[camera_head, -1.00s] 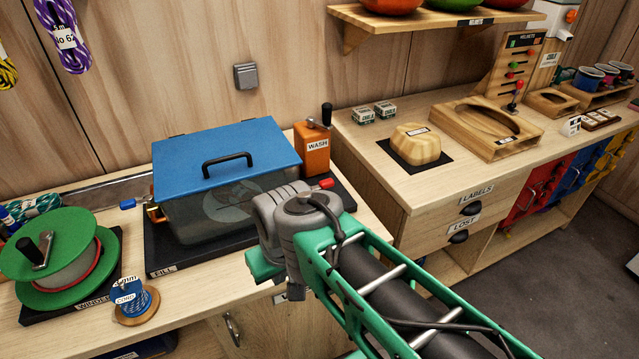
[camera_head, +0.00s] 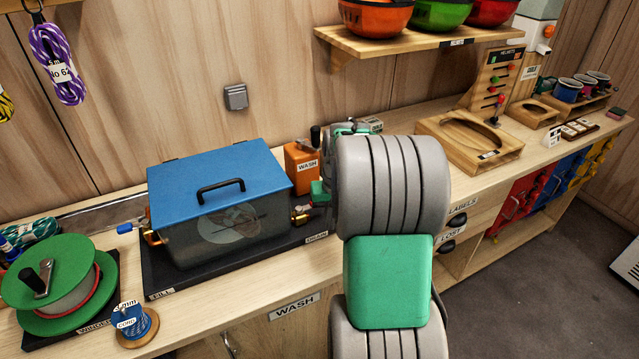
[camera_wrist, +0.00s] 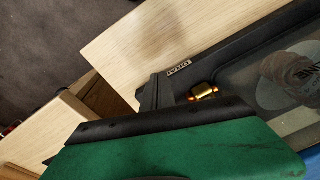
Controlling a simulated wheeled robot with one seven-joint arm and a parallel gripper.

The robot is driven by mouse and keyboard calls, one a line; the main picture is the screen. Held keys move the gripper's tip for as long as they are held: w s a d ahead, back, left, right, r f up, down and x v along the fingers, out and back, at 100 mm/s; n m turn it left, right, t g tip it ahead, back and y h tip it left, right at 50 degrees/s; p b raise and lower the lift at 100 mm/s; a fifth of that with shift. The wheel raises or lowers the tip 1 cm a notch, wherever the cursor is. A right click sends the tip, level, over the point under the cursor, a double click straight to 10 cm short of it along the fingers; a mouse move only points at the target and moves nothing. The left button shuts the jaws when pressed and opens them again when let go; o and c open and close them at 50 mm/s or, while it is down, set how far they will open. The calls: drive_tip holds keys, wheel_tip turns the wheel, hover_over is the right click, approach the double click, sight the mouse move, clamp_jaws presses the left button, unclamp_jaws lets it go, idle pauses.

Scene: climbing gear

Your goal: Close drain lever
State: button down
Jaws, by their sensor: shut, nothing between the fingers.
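The wash tank (camera_head: 215,218) is clear-walled with a blue lid, which is closed. The brass drain valve (camera_head: 301,214) sticks out of its right side, above the DRAIN label (camera_head: 317,237). The valve also shows in the wrist view (camera_wrist: 204,90), near the centre. The red drain lever handle is not clearly visible now; my gripper and arm hide that area. My gripper (camera_head: 318,192) is shut and empty, just right of the tank beside the valve. In the wrist view its green body and dark fingers (camera_wrist: 154,95) lie left of the valve; contact cannot be told.
An orange WASH box (camera_head: 301,160) with a crank stands behind my gripper. A blue fill lever (camera_head: 125,228) is at the tank's left. The green winder (camera_head: 48,270) and a cord spool (camera_head: 136,325) are at front left. The wall is close behind.

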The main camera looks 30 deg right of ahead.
drive_tip(key=shift+n+t, duration=0.3)
drive_tip(key=shift+t, duration=0.2)
drive_tip(key=w+r, duration=0.1)
drive_tip(key=w+d, duration=0.1)
drive_tip(key=w, duration=0.1)
drive_tip(key=w+d+r, duration=0.1)
drive_tip(key=w, duration=0.1)
drive_tip(key=shift+d+r, duration=0.1)
drive_tip(key=shift+r, duration=0.2)
drive_tip(key=w+d+r+n+t, duration=0.1)
drive_tip(key=w+r+n, duration=0.1)
drive_tip(key=w+r, duration=0.4)
wheel_tip(320, 180, up, 3)
drive_tip(key=shift+d+f+n+t+h, duration=0.15)
drive_tip(key=shift+d+n+t+h, duration=0.05)
drive_tip(key=shift+n+t+h, duration=0.2)
drive_tip(key=shift+f, duration=0.1)
